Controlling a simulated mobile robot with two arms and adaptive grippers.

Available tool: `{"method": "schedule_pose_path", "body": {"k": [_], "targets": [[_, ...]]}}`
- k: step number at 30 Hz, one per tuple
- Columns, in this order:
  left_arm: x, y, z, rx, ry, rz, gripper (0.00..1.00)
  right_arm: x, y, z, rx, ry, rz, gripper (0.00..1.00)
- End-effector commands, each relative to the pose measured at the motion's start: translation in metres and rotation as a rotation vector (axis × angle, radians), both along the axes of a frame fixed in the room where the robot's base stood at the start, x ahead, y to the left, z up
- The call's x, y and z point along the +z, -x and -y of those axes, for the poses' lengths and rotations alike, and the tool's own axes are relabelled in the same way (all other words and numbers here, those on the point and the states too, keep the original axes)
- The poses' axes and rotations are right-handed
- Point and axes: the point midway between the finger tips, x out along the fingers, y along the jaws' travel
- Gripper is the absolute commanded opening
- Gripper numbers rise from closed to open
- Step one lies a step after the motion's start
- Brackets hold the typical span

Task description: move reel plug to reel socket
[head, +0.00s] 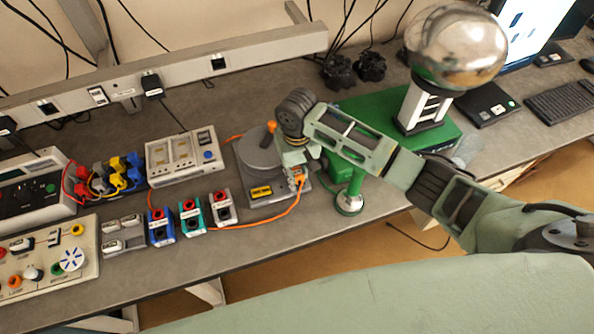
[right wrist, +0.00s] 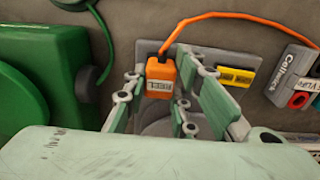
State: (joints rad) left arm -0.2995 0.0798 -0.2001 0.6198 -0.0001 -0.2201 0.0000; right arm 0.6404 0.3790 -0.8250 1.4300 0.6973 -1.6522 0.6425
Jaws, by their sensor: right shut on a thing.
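The reel plug (right wrist: 160,80) is an orange block labelled REEL with an orange cord at its end. It sits between the fingers of my right gripper (right wrist: 168,95), which is shut on it. In the head view the plug (head: 299,175) shows at the right front corner of the grey reel unit (head: 262,192), under my right gripper (head: 294,166). The reel unit has a round grey drum (head: 258,153) and a yellow label. I cannot make out the reel socket or tell whether the plug is seated in anything. My left gripper is out of view.
The orange cord (head: 262,226) runs left past several small coloured socket boxes (head: 190,215). A green base (head: 375,115) with a metal sphere (head: 456,46) stands behind my arm. A green stand (head: 350,196) is close right of the plug, near the bench edge.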

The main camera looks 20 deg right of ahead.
Motion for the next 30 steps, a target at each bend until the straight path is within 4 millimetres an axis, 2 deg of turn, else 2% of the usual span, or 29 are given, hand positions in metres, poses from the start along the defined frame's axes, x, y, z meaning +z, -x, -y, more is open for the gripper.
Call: {"method": "schedule_pose_path", "body": {"k": [27, 28, 30], "targets": [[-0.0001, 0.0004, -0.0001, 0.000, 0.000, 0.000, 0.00, -0.0065, 0.0014, -0.0010, 0.001, -0.001, -0.003, 0.01], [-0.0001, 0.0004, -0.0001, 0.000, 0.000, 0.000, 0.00, -0.0065, 0.0015, -0.0009, 0.001, -0.001, -0.003, 0.26], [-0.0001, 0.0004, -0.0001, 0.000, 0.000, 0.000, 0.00, -0.0066, 0.0016, -0.0009, 0.001, -0.001, -0.003, 0.32]]}}
